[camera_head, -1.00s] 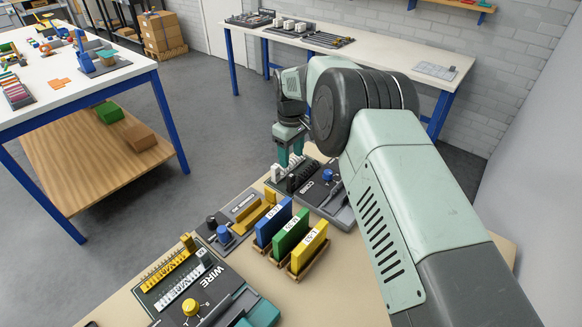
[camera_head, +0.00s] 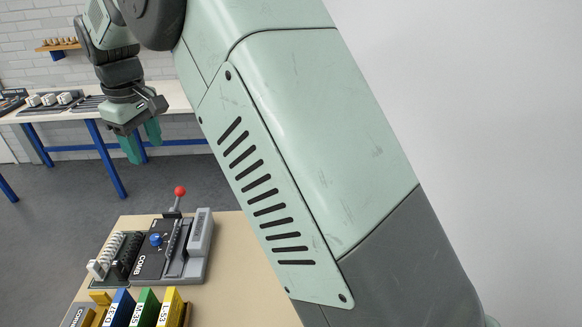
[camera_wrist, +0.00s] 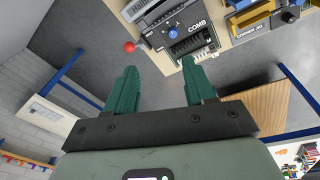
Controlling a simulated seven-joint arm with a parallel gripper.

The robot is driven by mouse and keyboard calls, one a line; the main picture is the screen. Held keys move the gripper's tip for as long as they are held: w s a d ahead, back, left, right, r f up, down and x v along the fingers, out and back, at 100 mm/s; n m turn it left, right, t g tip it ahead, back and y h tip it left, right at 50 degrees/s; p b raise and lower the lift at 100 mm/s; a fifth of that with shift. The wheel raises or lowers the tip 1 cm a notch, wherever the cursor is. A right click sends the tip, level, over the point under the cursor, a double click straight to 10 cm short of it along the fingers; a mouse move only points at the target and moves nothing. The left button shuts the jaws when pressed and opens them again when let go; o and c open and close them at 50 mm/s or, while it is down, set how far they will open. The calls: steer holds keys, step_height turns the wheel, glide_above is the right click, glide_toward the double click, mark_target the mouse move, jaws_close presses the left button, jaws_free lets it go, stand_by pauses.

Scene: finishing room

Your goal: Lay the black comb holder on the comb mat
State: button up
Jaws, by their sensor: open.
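The black comb holder (camera_head: 124,256) looks like a dark toothed rack, beside a white one at the left of the COMB station on the near table. In the wrist view the dark and white racks show at the top, by the COMB label, with the black comb holder (camera_wrist: 187,46) partly hard to separate. My gripper (camera_head: 143,141) is open and empty, held in the air well above and beyond the station. Its two teal fingers are spread apart in the wrist view (camera_wrist: 158,68). A pale flat patch (camera_wrist: 44,112) on the white bench may be the comb mat; I cannot be sure.
The COMB station (camera_head: 175,250) has a blue knob and an upright red-balled lever (camera_head: 180,191). Blue, green and yellow upright blocks (camera_head: 144,308) stand in front of it. The white back bench (camera_head: 75,112) holds trays at left. Grey floor lies between the tables.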

steer(key=s+d+r+m+t, duration=0.1)
steer(key=s+d+r+m, duration=0.2)
steer(key=d, duration=0.5)
steer(key=s+d+r+m, duration=0.2)
steer(key=s+d+r, duration=0.2)
steer(key=d+r, duration=0.3)
steer(key=s+d+r+m+t, duration=0.1)
steer(key=s+d+r+m, duration=0.15)
steer(key=d, duration=0.65)
steer(key=s+d+f+m+t, duration=0.1)
steer(key=s+d+m, duration=0.1)
steer(key=s+d, duration=0.4)
steer(key=s+d+f+m+t, duration=0.1)
steer(key=s+d+f+m, duration=0.1)
steer(key=s+d, duration=0.4)
steer(key=s+m, duration=0.1)
steer(key=s, duration=0.4)
steer(key=shift+d+h, duration=0.15)
steer(key=shift+h, duration=0.25)
steer(key=shift+f+m, duration=0.1)
steer(key=shift+m, duration=0.15)
